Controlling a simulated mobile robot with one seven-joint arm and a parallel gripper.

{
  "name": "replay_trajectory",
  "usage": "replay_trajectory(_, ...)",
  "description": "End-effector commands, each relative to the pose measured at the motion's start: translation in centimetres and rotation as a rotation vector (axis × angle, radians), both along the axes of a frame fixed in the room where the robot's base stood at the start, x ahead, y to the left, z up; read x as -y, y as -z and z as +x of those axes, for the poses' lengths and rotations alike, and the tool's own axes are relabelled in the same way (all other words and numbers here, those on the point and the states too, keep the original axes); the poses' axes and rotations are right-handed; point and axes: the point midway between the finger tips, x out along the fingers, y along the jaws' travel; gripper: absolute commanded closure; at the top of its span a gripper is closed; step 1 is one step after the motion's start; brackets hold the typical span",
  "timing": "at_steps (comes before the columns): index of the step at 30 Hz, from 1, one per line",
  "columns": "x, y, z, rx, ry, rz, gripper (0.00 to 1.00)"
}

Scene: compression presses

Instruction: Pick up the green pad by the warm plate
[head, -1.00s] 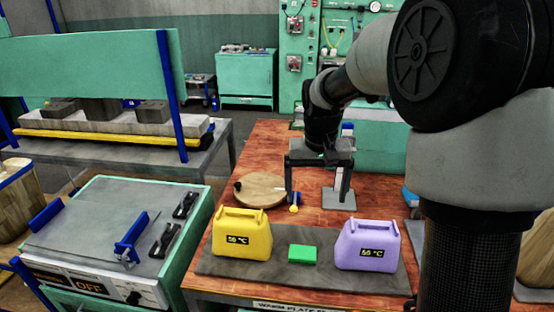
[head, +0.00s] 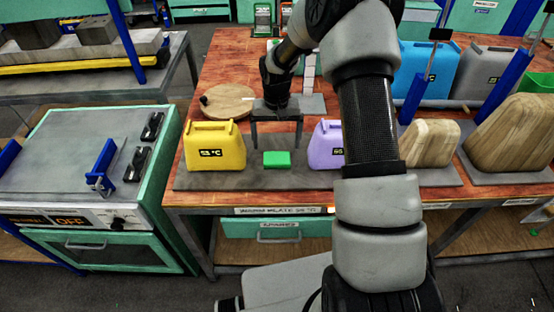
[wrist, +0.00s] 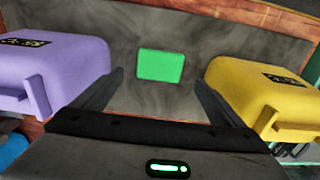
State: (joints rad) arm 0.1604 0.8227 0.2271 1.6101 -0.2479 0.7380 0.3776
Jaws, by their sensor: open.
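The green pad (head: 277,159) is a small flat block lying on the grey warm plate (head: 300,180), between a yellow container (head: 215,152) and a purple container (head: 326,150). My gripper (head: 276,146) is open and empty, pointing down just above and behind the pad in the head view. In the wrist view the pad (wrist: 161,65) lies beyond and between the two spread fingertips, apart from them. The purple container (wrist: 50,75) is left there and the yellow one (wrist: 262,90) right, both close to the fingers. My arm partly hides the purple container in the head view.
A round wooden board (head: 228,103) lies behind the yellow container. Wooden blocks (head: 430,143) and a blue container (head: 424,72) stand to the right. A green-edged press unit (head: 90,150) stands at the left. The plate is bare around the pad.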

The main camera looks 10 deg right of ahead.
Motion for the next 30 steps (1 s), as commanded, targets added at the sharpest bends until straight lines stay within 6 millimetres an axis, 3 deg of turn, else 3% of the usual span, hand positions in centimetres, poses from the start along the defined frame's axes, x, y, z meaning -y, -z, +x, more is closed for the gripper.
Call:
replay_trajectory(5,0.0,1.0,-0.1,0.000,0.000,0.000,0.08)
replay_trajectory(15,0.0,5.5,-0.5,0.000,-0.001,0.000,0.08)
replay_trajectory(23,0.0,5.8,-0.4,0.002,0.000,0.000,0.08)
replay_trajectory(30,0.0,5.8,-0.5,0.002,0.000,0.000,0.45)
